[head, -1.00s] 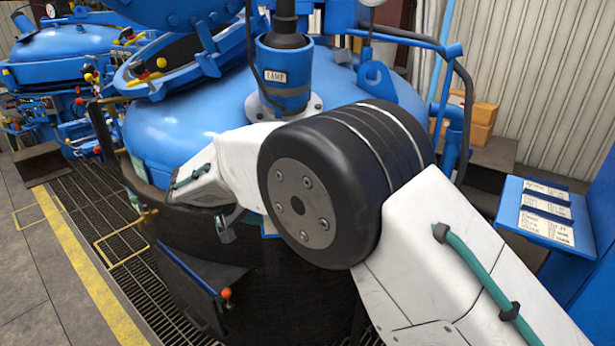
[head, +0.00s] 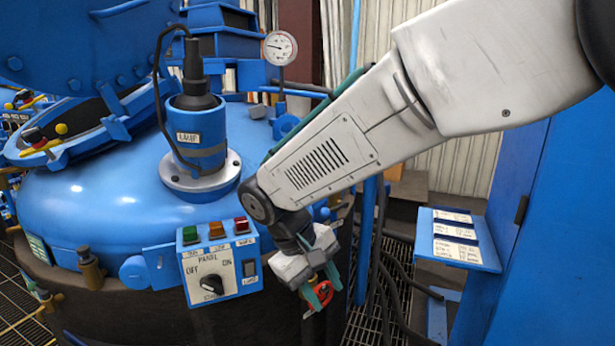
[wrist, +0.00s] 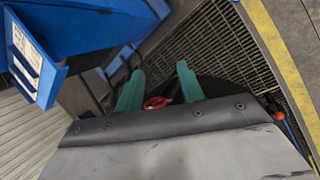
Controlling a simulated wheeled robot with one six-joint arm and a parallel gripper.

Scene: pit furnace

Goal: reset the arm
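My gripper (head: 321,289) hangs at the end of my white arm, pointing down, just right of the control panel and in front of the furnace's right side. In the wrist view its two teal fingers (wrist: 160,75) stand apart. A red ring-shaped part (head: 320,294) shows by the fingers, and red also shows low between them in the wrist view (wrist: 156,103). I cannot tell whether the fingers touch it; they are not closed together.
The panel (head: 218,262) has green, orange and red buttons and a black knob. The blue furnace (head: 105,190) carries a lamp fitting (head: 197,135) and a gauge (head: 279,48). A blue label stand (head: 462,263) and cabinet (head: 560,220) are at right. Grating (wrist: 228,45) lies below.

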